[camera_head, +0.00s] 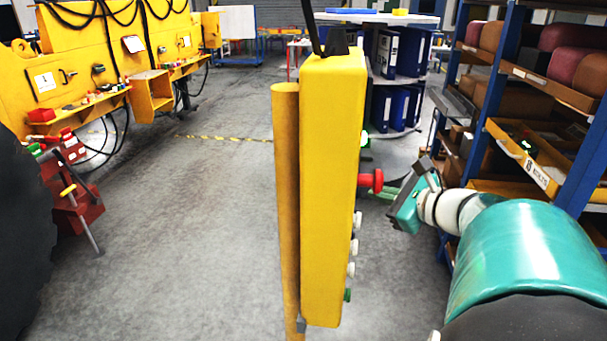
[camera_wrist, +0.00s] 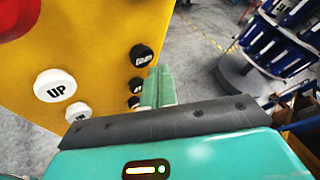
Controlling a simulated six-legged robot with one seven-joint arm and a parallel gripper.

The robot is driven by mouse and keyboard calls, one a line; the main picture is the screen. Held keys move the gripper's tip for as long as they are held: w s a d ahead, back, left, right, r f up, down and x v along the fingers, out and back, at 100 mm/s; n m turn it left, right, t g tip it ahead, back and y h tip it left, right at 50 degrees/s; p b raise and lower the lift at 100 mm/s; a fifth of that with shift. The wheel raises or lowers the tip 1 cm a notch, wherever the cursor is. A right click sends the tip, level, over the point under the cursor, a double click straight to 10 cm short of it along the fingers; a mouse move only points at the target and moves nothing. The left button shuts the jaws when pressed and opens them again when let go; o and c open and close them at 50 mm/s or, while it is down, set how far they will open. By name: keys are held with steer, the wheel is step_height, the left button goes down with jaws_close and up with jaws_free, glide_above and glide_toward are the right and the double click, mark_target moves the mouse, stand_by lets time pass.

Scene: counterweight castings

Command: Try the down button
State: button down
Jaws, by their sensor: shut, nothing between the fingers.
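The yellow control box (camera_head: 333,190) stands on a post, seen edge-on in the head view, its buttons on the right face. In the wrist view, its face (camera_wrist: 100,45) carries a white UP button (camera_wrist: 55,86) and a black button (camera_wrist: 141,55) whose lettering looks like DOWN, though it is blurred. My gripper (camera_wrist: 157,72) is shut and empty, its green fingertips just right of and below that black button in the picture. I cannot tell whether they touch the face. In the head view, my gripper (camera_head: 378,194) is behind and beside the red mushroom button (camera_head: 370,181).
Another white button (camera_wrist: 78,110) and black buttons (camera_wrist: 136,85) sit lower on the face. A shelf rack with bins (camera_head: 540,150) stands close on the right. A round binder stand (camera_head: 400,80) is behind.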

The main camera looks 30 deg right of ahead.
steer(key=shift+a, duration=0.1)
steer(key=shift+w+a, duration=0.2)
steer(key=shift+a, duration=0.05)
steer(key=shift+w+a, duration=0.3)
steer(key=shift+a, duration=0.15)
stand_by(3.0)
stand_by(1.2)
steer(key=shift+s+d, duration=0.5)
steer(key=shift+d, duration=0.25)
steer(key=shift+s+d, duration=0.7)
steer(key=shift+d, duration=0.35)
steer(key=shift+s+d, duration=0.7)
steer(key=shift+d, duration=0.35)
